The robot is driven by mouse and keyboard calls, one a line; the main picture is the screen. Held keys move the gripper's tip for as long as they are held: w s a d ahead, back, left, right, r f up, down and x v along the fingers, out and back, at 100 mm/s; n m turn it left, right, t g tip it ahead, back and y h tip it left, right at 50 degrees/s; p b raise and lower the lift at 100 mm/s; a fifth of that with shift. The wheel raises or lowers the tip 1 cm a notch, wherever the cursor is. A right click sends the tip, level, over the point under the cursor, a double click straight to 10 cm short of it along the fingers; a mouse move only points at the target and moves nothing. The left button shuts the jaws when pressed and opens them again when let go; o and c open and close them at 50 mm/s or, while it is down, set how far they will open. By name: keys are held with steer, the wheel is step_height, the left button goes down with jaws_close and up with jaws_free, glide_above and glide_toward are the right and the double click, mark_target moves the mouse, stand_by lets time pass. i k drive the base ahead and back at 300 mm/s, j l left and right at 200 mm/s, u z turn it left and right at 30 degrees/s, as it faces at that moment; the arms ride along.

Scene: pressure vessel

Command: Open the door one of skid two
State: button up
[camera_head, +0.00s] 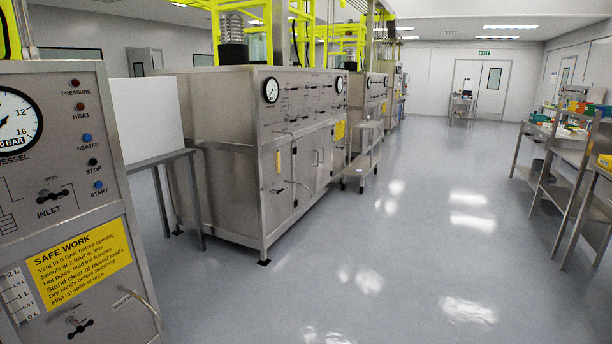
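A steel skid (225,188) stands left of the middle, the second in a row after the near one at the left edge; I take it as skid two. Its sloped upper panel carries round gauges (271,90). Below, its front has a panel with a valve and a yellow strip, then cabinet doors (304,178) with small upright handles near the middle. The doors look closed. I cannot read which door is number one. My gripper is not in view.
A near skid (118,215) with gauge, buttons and a yellow safety sign fills the left edge. A steel table (162,160) stands between the skids. A steel cart (364,160) stands beyond the doors. Shelved benches (560,150) line the right. The grey floor (400,250) between is clear.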

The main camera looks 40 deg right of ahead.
mark_target(305, 166)
steer(key=i+l+z, duration=0.9)
steer(key=i+z, duration=0.15)
steer(key=i, duration=0.25)
steer(key=i+z, duration=0.3)
steer(key=i, duration=0.15)
steer(key=i+l, duration=0.1)
steer(key=i, duration=1.95)
steer(key=i+l, duration=0.1)
steer(key=i, duration=1.95)
steer(key=i+u, duration=0.15)
steer(key=i, duration=0.25)
steer(key=i+l+u, duration=0.15)
steer(key=i, duration=0.25)
steer(key=i+l+u, duration=0.15)
steer(key=i, duration=0.3)
